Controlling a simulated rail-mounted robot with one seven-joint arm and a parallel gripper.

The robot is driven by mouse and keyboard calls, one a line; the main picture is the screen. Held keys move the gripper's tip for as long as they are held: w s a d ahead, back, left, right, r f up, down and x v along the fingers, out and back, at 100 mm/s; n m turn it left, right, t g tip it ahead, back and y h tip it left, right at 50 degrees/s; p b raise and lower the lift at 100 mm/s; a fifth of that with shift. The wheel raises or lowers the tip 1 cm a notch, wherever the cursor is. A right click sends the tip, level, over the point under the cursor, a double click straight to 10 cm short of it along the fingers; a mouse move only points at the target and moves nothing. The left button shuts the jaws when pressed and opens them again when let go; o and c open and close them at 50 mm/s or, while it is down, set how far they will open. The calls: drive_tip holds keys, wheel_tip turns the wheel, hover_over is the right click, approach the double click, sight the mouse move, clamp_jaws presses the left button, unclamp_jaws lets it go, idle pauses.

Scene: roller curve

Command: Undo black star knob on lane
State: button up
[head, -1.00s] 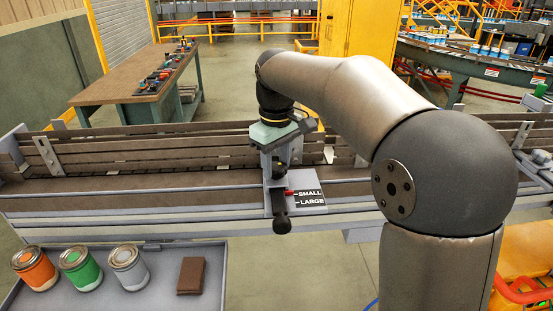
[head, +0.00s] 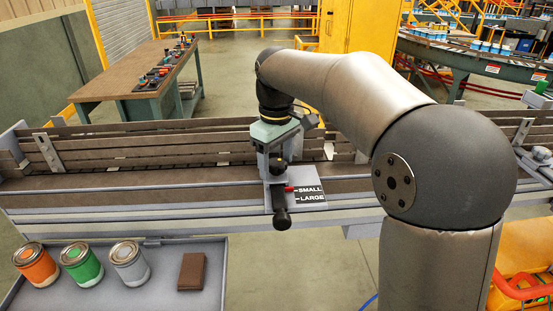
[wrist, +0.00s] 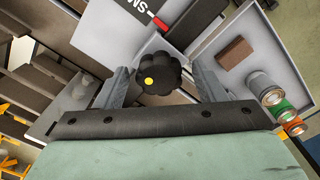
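The black star knob (head: 277,168) sits on the lane's grey bracket by the SMALL/LARGE plate (head: 308,194). In the wrist view the knob (wrist: 160,75) shows as a dark lobed head with a yellow dot. My gripper (head: 277,172) is open over the lane, pointing down at the knob. In the wrist view its two fingers (wrist: 163,80) stand on either side of the knob, with gaps at both sides. I cannot tell how far down the fingers reach along it. A red pointer (head: 288,188) lies at the SMALL mark. A black handle (head: 282,220) sticks out in front.
A grey tray (head: 75,297) at front left holds orange, green and grey cans and a brown block (head: 192,271). The lane's rails (head: 110,158) run across the view behind the knob. A workbench (head: 120,82) with small items stands farther back.

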sight(276, 162)
drive_tip(key=shift+r, duration=0.1)
wheel_tip(276, 162, up, 17)
drive_tip(key=p, duration=0.1)
drive_tip(key=shift+r, duration=0.15)
idle(0.4)
drive_tip(key=s+d+f+m, duration=0.3)
drive_tip(key=s+d+f, duration=0.2)
drive_tip(key=s+f, duration=0.3)
drive_tip(key=s+d+f+m+b, duration=0.1)
drive_tip(key=s+d+f+m, duration=0.2)
drive_tip(key=s+f, duration=0.6)
drive_tip(key=s+d+f+m+t+b, duration=0.1)
drive_tip(key=s+d+f+m, duration=0.3)
drive_tip(key=f, duration=1)
drive_tip(key=s+d, duration=0.3)
drive_tip(key=s, duration=0.1)
drive_tip(key=shift+s, duration=0.3)
